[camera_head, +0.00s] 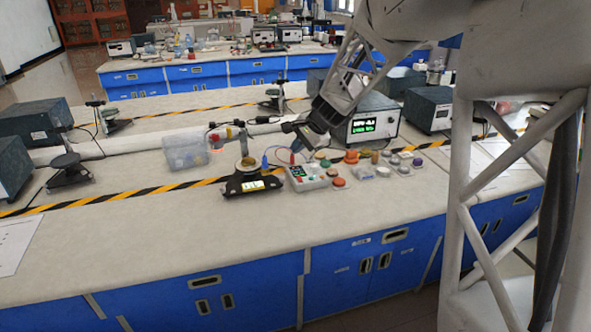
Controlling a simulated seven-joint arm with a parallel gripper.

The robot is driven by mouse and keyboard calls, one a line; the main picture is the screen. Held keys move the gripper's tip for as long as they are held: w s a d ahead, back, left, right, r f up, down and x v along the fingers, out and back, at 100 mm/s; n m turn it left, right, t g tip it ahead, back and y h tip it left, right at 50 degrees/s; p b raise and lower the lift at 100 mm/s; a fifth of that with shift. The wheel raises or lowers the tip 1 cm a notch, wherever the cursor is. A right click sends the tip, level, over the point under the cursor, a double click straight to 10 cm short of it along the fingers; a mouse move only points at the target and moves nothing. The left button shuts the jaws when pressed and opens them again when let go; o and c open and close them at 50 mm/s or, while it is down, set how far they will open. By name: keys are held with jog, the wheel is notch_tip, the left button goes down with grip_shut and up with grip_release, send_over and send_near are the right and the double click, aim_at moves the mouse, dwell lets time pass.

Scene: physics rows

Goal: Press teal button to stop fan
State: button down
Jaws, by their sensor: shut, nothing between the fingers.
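A small grey control box (308,178) with a green-lit panel and several coloured buttons sits on the near bench, right of the middle. A small teal-green button (326,164) shows near the box's back right; at this size I cannot tell its exact shade. My gripper (297,149) points down above and behind the box, shut and empty. Its tips look apart from the buttons, though they are small and partly dark. I cannot make out a fan clearly; a black-based device (254,184) with a round top stands left of the box.
Coloured round pieces (351,157) lie right of the box. A clear plastic bin (186,153) stands to the left. A meter with a lit display (371,121) stands behind. Cables lie around the device. The bench front (240,235) is clear.

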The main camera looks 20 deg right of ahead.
jog(key=w+d+f+m+t, duration=0.1)
jog(key=w+d+f+m, duration=0.4)
jog(key=w, duration=0.5)
jog(key=m+t, duration=0.1)
jog(key=m, duration=0.1)
send_over(311, 179)
notch_tip(311, 179, down, 7)
jog(key=shift+f+y, duration=0.15)
jog(key=shift+y, duration=0.25)
jog(key=shift+t, duration=0.3)
jog(key=shift+f, duration=4.4)
jog(key=shift+f, duration=0.8)
jog(key=shift+r, duration=0.8)
jog(key=shift+r, duration=0.1)
